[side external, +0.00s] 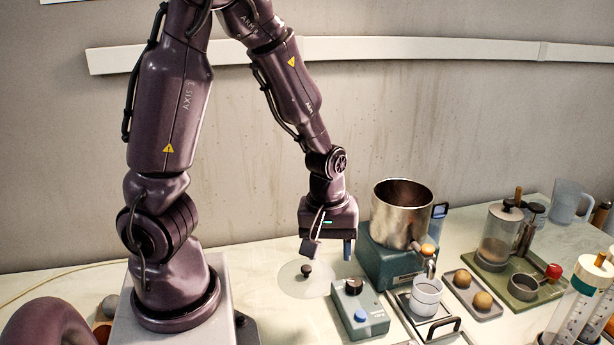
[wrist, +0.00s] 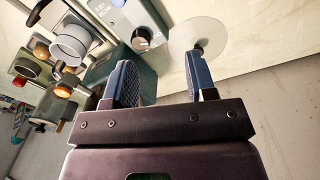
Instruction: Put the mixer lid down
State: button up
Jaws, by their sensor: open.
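The mixer lid, a clear round disc (side external: 290,283) with a black knob, lies flat on the table left of the mixer. It also shows in the wrist view (wrist: 199,32), with its knob close by the tip of my right-hand finger. My gripper (side external: 329,247) is open and empty, above and slightly right of the lid in the side view. Both fingers show apart in the wrist view (wrist: 163,68). The mixer's steel bowl (side external: 400,215) stands open-topped on its teal base (side external: 388,262).
A teal control box (side external: 358,310) with a black dial and blue button stands just right of the lid. Beyond it are a white cup (side external: 426,292), a tray with two round brown things (side external: 473,293) and a green tray (side external: 520,290). The table left of the lid is clear.

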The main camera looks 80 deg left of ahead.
jog(key=s+d+r+m+t, duration=0.2)
jog(key=r+m, duration=0.4)
jog(key=r, duration=0.3)
jog(key=s+d+r+m+t, duration=0.2)
jog(key=s+d+r+m, duration=0.1)
jog(key=r+m, duration=0.4)
notch_tip(320, 180, up, 3)
jog(key=shift+s+d+r+m+t, duration=0.15)
jog(key=shift+s+d+m+t, duration=0.15)
jog(key=shift+s, duration=0.15)
